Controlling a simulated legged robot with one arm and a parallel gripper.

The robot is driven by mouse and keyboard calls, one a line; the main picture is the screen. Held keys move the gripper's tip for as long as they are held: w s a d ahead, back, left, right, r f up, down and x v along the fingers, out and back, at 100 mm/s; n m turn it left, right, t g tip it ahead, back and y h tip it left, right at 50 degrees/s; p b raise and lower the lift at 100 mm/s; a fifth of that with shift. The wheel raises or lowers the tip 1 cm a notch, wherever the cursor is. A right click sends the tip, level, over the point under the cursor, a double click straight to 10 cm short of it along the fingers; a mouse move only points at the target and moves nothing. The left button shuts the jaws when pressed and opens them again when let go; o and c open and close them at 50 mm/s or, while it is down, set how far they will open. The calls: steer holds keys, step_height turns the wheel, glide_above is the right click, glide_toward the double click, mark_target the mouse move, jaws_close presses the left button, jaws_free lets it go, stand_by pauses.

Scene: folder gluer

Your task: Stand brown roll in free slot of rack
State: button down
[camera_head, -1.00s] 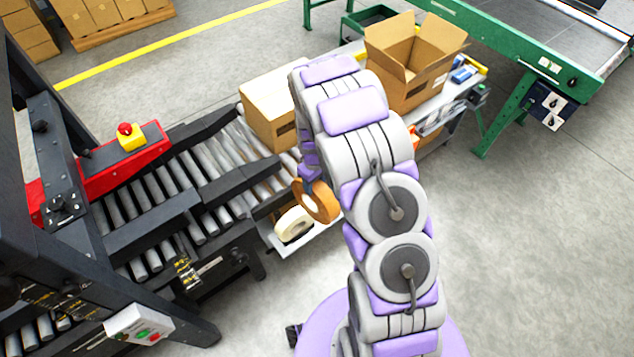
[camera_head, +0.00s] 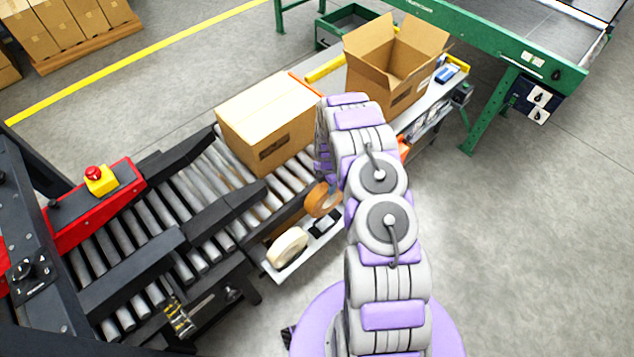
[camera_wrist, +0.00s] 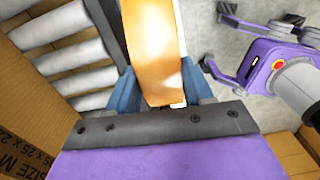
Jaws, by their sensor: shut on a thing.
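The brown roll (camera_head: 322,200) is upright on its edge beside a white shelf (camera_head: 283,272) along the conveyor's side. In the wrist view the roll (camera_wrist: 152,50) stands between the blue fingers of my gripper (camera_wrist: 160,88), which is shut on it. A cream roll (camera_head: 287,246) stands on the shelf, left of and nearer than the brown roll. A dark slot-like piece (camera_head: 325,222) shows on the shelf just below the brown roll. Whether the roll touches it, I cannot tell. In the head view my arm hides the gripper.
A closed carton (camera_head: 268,125) sits on the roller conveyor (camera_head: 190,195), close to my arm. An open carton (camera_head: 390,65) stands on a grey bench behind. A green conveyor (camera_head: 500,55) is at the back right. The floor to the right is clear.

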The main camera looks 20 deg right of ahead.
steer(key=shift+w+d+f+n, duration=0.2)
steer(key=shift+d+f+n, duration=0.2)
steer(key=shift+d+f, duration=0.15)
steer(key=shift+a+f, duration=0.2)
steer(key=shift+a, duration=0.25)
steer(key=shift+a+f+b, duration=0.15)
steer(key=shift+f+b, duration=0.35)
steer(key=shift+b, duration=0.1)
steer(key=shift+d+f+b, duration=0.3)
steer(key=shift+f+b, duration=0.25)
steer(key=shift+f, duration=0.3)
steer(key=shift+d+f+b, duration=0.25)
steer(key=shift+f+b, duration=0.3)
steer(key=shift+f, duration=0.3)
steer(key=shift+a+f+b, duration=0.25)
steer(key=shift+f+b, duration=0.2)
steer(key=shift+f, duration=0.15)
steer(key=shift+a+f+b, duration=0.2)
steer(key=shift+f+b, duration=0.2)
steer(key=shift+f, duration=0.15)
steer(key=shift+d+f, duration=0.1)
steer(key=shift+f, duration=0.35)
steer(key=shift+d+f+b, duration=0.15)
steer(key=shift+d+b, duration=0.1)
steer(key=shift+b, duration=0.05)
steer(key=shift+a+p, duration=0.25)
steer(key=shift+p, duration=0.1)
steer(key=shift+f, duration=0.3)
